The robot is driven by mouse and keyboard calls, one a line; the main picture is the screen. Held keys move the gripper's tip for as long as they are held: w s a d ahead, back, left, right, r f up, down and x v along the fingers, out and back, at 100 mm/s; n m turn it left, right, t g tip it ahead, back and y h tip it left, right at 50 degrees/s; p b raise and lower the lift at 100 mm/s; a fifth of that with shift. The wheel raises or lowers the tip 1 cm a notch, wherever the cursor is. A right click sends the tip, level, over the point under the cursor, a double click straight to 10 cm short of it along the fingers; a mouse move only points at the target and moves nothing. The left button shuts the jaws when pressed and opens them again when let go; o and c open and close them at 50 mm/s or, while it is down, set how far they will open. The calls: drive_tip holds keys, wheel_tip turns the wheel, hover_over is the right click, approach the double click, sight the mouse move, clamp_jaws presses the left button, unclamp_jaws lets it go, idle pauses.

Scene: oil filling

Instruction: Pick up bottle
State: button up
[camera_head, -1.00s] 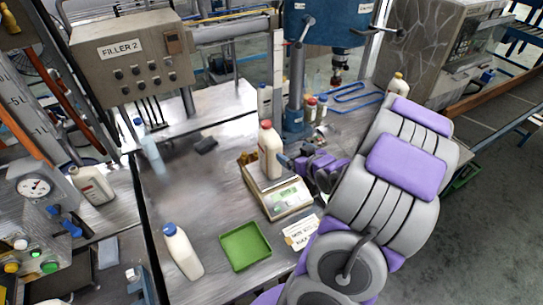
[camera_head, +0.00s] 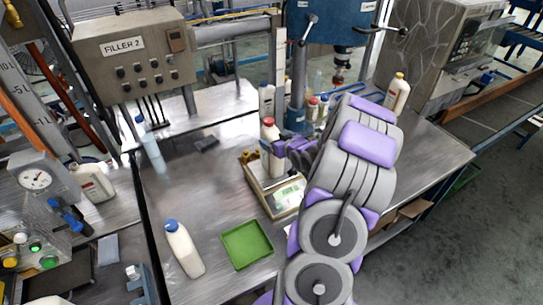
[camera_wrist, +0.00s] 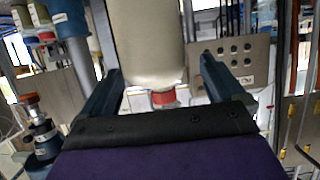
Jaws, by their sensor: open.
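In the wrist view, the same bottle (camera_wrist: 147,40) appears inverted, red cap downward. The two open fingers of my gripper (camera_wrist: 160,66) show on either side of it, with visible space between each finger and the bottle. Whether the bottle lies fully between the fingers in depth is unclear.
A blue-capped bottle (camera_head: 183,250) and a green tray (camera_head: 247,245) are at the front of the table. A yellow-capped bottle (camera_head: 397,94) stands at the back right. The table centre left of the scale is mostly clear.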

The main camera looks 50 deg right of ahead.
drive_tip(key=x, duration=0.4)
drive_tip(key=shift+d+f, duration=0.1)
drive_tip(key=shift+f, duration=0.05)
drive_tip(key=shift+d+f, duration=0.1)
drive_tip(key=shift+d, duration=0.4)
drive_tip(key=shift+a, duration=0.6)
drive_tip(key=c, duration=0.5)
drive_tip(key=shift+d, duration=0.3)
drive_tip(key=c, duration=0.6)
clamp_jaws()
